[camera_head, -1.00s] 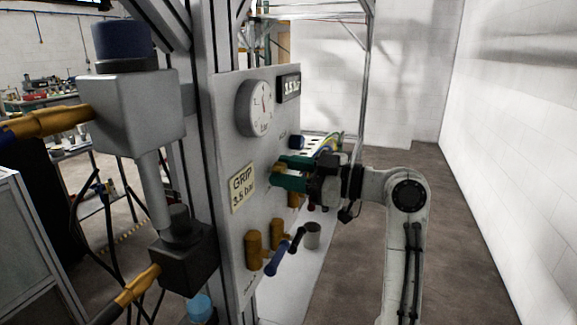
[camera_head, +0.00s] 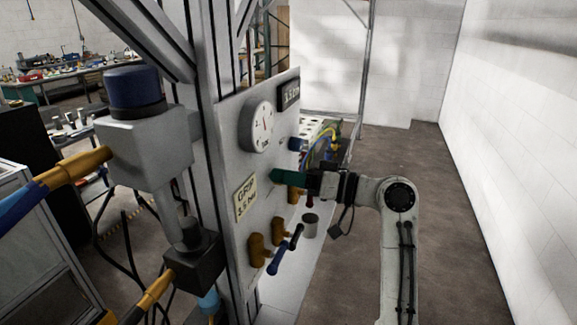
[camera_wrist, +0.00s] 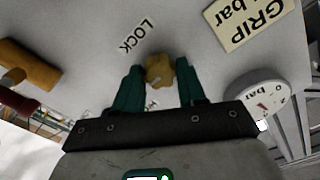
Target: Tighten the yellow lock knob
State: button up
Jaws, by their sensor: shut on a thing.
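The yellow lock knob (camera_wrist: 159,71) sits on the grey panel beside a white LOCK label (camera_wrist: 137,37) in the wrist view. My gripper (camera_wrist: 161,76) has its two green fingers on either side of the knob and is shut on it. In the head view my gripper (camera_head: 275,175) reaches the panel from the right, below the round gauge, and its green finger hides the knob there. The knob's turn angle cannot be read.
The panel (camera_head: 228,135) carries a round gauge (camera_head: 259,126), a digital display (camera_head: 290,94) and a "GRIP 3.5 bar" label (camera_head: 245,198). Below are orange valve bodies (camera_head: 257,252) with a blue lever (camera_head: 279,262). Open floor (camera_head: 470,260) lies to the right.

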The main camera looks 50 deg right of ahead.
jog(key=shift+d+f+m+p, duration=0.15)
jog(key=shift+m+p, duration=0.85)
jog(key=shift+m, duration=3.55)
jog(key=shift+a+f+m+p, duration=0.1)
jog(key=shift+m+p, duration=0.9)
jog(key=shift+m, duration=3.55)
jog(key=o, duration=1)
jog(key=shift+o, duration=0.2)
jog(key=shift+s+d, duration=0.1)
jog(key=b+v, duration=0.2)
jog(key=v, duration=0.8)
jog(key=shift+s+b, duration=0.3)
